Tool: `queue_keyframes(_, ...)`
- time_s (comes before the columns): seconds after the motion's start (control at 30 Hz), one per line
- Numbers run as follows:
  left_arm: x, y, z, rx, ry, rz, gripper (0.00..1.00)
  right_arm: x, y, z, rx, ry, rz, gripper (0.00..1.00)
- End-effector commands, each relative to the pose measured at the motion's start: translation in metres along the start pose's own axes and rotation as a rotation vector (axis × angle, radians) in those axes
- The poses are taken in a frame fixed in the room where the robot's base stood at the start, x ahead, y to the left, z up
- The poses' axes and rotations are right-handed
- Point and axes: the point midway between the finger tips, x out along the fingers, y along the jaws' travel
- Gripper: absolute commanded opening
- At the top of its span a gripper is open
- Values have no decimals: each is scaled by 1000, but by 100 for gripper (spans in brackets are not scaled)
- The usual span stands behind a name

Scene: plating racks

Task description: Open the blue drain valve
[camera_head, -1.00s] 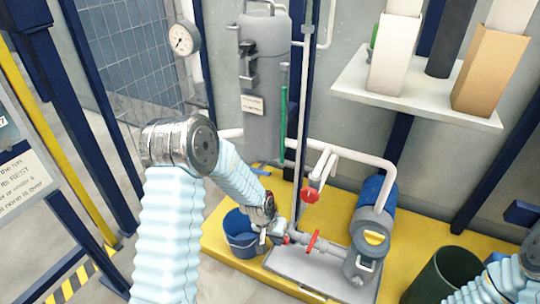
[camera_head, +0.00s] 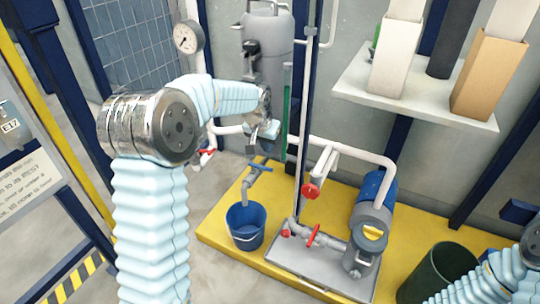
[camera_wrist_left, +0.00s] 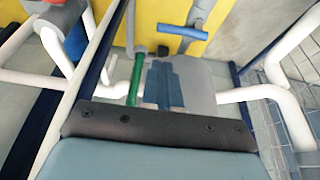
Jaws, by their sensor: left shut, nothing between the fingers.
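The blue drain valve handle (camera_head: 260,167) is a short blue bar on a grey drain pipe (camera_head: 250,181) below the tall grey tank (camera_head: 266,55). It also shows in the left wrist view (camera_wrist_left: 182,31), lying crosswise on the grey pipe. My left gripper (camera_head: 266,133) is in front of the tank's lower part, a little above the handle and apart from it in the picture. Its fingers (camera_wrist_left: 164,86) are shut and empty, below the handle in the wrist view. My right arm shows at the lower right, but its gripper is out of view.
A blue bucket (camera_head: 246,228) stands under the drain pipe. Red valve handles (camera_head: 312,190) sit on pipes by the blue pump (camera_head: 374,188). A green tube (camera_head: 286,112) runs beside the tank. A dark green bin (camera_head: 440,276) stands at the lower right.

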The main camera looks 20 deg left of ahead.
Motion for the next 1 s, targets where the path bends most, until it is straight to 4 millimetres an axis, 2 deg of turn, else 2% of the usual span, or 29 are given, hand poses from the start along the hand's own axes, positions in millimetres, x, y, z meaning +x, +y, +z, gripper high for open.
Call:
queue_keyframes(0.3,55,0,2,0,-5,0,0,5,3,0,1,2,1,0)
queue_keyframes(0.5,84,0,1,0,-2,0,0,7,3,0,1,1,1,0)
queue_keyframes(0.7,95,0,0,0,-1,1,0,8,3,0,1,0,0,0)
queue_keyframes(1.0,96,0,0,0,-1,1,0,8,3,0,1,0,0,0)
